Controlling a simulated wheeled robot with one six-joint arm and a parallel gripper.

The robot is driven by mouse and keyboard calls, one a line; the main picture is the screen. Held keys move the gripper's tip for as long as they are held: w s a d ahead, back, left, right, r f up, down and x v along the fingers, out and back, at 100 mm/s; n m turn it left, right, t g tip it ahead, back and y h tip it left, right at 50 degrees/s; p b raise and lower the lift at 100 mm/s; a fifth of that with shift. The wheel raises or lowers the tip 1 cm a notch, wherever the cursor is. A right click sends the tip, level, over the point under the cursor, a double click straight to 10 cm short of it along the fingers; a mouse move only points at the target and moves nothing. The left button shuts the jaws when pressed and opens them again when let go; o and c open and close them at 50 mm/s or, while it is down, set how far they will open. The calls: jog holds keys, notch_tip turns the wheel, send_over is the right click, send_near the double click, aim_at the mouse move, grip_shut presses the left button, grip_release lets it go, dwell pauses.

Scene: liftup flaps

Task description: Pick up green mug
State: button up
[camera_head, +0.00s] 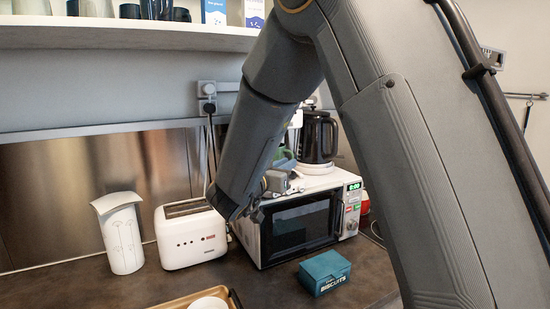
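A green object (283,154), which looks like the green mug, shows on top of the white microwave (247,238). Only a small part of it is visible, because my arm and gripper cover the rest. My gripper (284,180) is at the top front of the microwave, just in front of and below the green object. It is small and partly hidden by my own wrist, so I cannot tell whether its fingers are open or shut, or whether they touch the green object.
A white toaster (190,240) and a white patterned container (122,238) stand to the left. A teal biscuits box (325,272) sits in front. A shelf (130,37) overhangs the upper left.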

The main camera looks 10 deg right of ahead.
jog(key=p+x, duration=0.1)
jog(key=x, duration=0.3)
jog(key=shift+w+a, duration=0.15)
jog(key=shift+a, duration=0.05)
jog(key=p+x, duration=0.1)
jog(key=x, duration=0.1)
jog(key=p+x, duration=0.2)
jog(key=shift+w+d+r, duration=0.1)
jog(key=shift+w+r, duration=0.1)
jog(key=shift+r, duration=0.05)
jog(key=shift+w+d+f, duration=0.15)
jog(key=shift+w+d, duration=0.1)
jog(key=shift+w, duration=0.1)
grip_shut()
jog(key=shift+r, duration=0.25)
dwell(0.9)
